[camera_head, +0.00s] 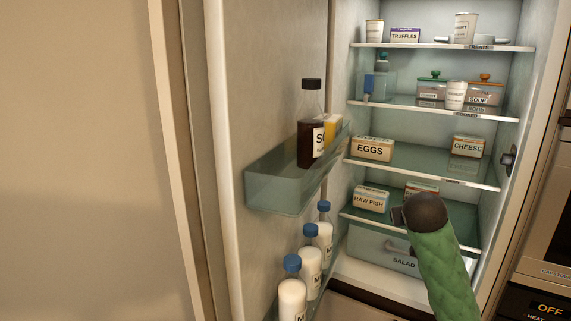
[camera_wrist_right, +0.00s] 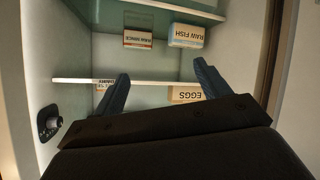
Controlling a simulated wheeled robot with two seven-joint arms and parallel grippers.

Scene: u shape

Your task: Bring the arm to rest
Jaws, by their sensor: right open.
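My right arm in its green sleeve reaches into the open fridge in the head view, with its dark wrist in front of the lower shelves. My right gripper (camera_head: 398,216) is mostly hidden behind that wrist. In the right wrist view the picture is upside down, and my right gripper (camera_wrist_right: 162,84) has its two fingers wide apart with nothing between them. The raw fish box (camera_head: 371,198) and the raw mince box (camera_wrist_right: 152,38) sit on the shelf above the drawer. My left gripper is not in view.
Fridge shelves hold an eggs box (camera_head: 371,149), a cheese box (camera_head: 468,146) and containers higher up. The open door at left carries a sauce bottle (camera_head: 311,130) and white bottles (camera_head: 310,262). A salad drawer (camera_head: 370,249) lies below. Shelf edges are close to the gripper.

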